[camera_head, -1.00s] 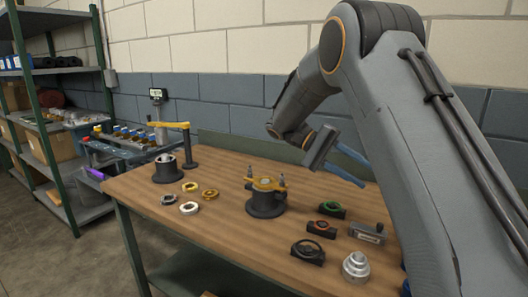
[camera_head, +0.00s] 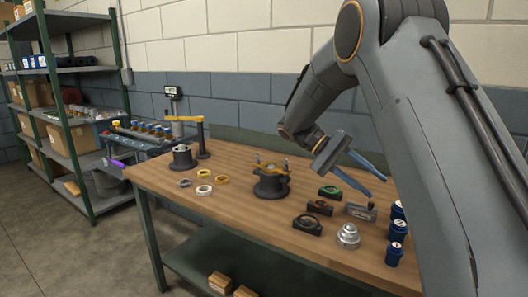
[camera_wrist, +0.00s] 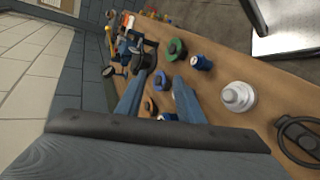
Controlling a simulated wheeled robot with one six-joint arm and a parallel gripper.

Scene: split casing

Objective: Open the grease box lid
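A small grey metal box-like part with a handle (camera_head: 361,211) lies on the right half of the workbench in the head view. It may be the grease box, but I cannot tell for sure, nor whether it has a lid that is shut. My gripper (camera_head: 380,171) is above the right back part of the bench, apart from the things on it. Its two blue fingers are spread with nothing between them. They also show spread in the wrist view (camera_wrist: 157,92), with bench parts visible far beyond them.
A dark casing (camera_head: 271,184) stands mid-bench. Ring blocks, including a green one (camera_head: 330,193), a silver stepped part (camera_head: 348,236) and blue jars (camera_head: 397,231) crowd the right. Coloured rings (camera_head: 204,190) and a yellow-armed post (camera_head: 201,135) are left.

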